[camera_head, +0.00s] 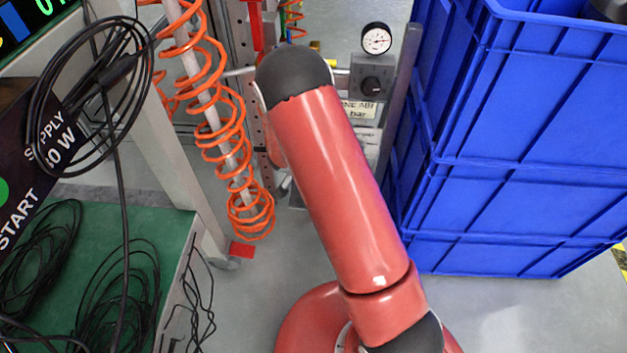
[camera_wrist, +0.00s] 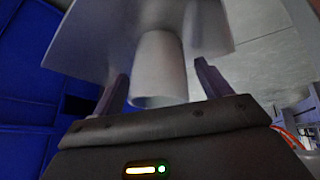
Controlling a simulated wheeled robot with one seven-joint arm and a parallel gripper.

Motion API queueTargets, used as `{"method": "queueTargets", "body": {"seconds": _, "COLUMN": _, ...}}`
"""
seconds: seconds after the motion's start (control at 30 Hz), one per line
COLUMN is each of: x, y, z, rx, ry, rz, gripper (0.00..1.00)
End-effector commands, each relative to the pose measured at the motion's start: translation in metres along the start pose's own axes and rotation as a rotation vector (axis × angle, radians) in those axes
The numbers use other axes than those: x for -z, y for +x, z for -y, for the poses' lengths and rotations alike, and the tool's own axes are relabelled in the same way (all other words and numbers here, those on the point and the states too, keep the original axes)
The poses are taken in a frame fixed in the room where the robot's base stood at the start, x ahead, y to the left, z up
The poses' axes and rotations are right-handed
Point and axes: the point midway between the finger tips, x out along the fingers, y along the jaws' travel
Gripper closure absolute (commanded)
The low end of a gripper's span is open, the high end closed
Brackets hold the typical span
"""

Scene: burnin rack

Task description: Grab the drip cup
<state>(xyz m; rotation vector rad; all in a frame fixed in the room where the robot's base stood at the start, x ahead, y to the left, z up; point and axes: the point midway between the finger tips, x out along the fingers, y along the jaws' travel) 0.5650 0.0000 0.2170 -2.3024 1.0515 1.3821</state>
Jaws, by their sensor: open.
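A plain pale grey cylinder (camera_wrist: 160,62), which looks like the drip cup, shows in the wrist view against a flat grey plate (camera_wrist: 85,35). I cannot tell whether it is fixed to the plate. My gripper (camera_wrist: 161,70) is open, with one dark finger on each side of the cylinder. A gap shows between the cylinder and each finger, so it is not gripped. In the head view my red arm hides the spot where the gripper is, and no cup shows there.
Blue stacked crates (camera_head: 510,150) stand close on the right. A coiled orange hose (camera_head: 225,150) hangs left of my arm. A pressure gauge (camera_head: 376,39) and regulator (camera_head: 372,82) sit behind it. A green-topped bench (camera_head: 165,235) with black cables is at left.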

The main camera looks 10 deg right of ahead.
Motion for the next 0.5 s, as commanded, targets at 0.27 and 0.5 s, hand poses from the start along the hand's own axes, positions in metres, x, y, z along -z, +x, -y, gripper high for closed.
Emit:
{"method": "queueTargets", "body": {"seconds": 0.27, "x": 0.0000, "y": 0.0004, "z": 0.0001, "rx": 0.000, "ry": 0.000, "rz": 0.000, "gripper": 0.31}}
{"method": "queueTargets", "body": {"seconds": 0.5, "x": 0.0000, "y": 0.0003, "z": 0.0001, "rx": 0.000, "ry": 0.000, "rz": 0.000, "gripper": 0.63}}
